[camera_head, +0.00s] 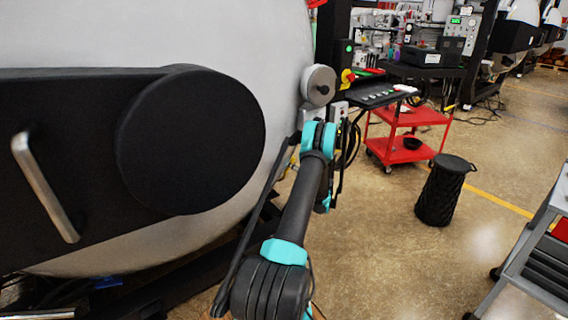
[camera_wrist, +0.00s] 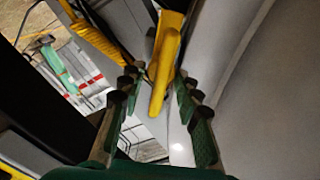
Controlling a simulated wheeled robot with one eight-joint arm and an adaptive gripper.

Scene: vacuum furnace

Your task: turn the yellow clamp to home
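The yellow clamp (camera_wrist: 163,72) shows in the wrist view as a long, narrow lever that reaches down from the top middle, next to the pale grey furnace wall. My gripper (camera_wrist: 157,78) is open, with its green, dark-padded fingers on either side of the clamp's free end. A gap shows to the left finger; the right finger looks close to the lever, and I cannot tell whether they touch. In the head view my arm hides the gripper, and the clamp cannot be made out clearly beside the furnace door (camera_head: 287,60).
The door's black arm and round cover (camera_head: 190,140) fill the left of the head view. A red cart (camera_head: 408,117), a black bin (camera_head: 440,195) and a grey cart (camera_head: 535,255) stand to the right. Floor between my arm and the bin is clear.

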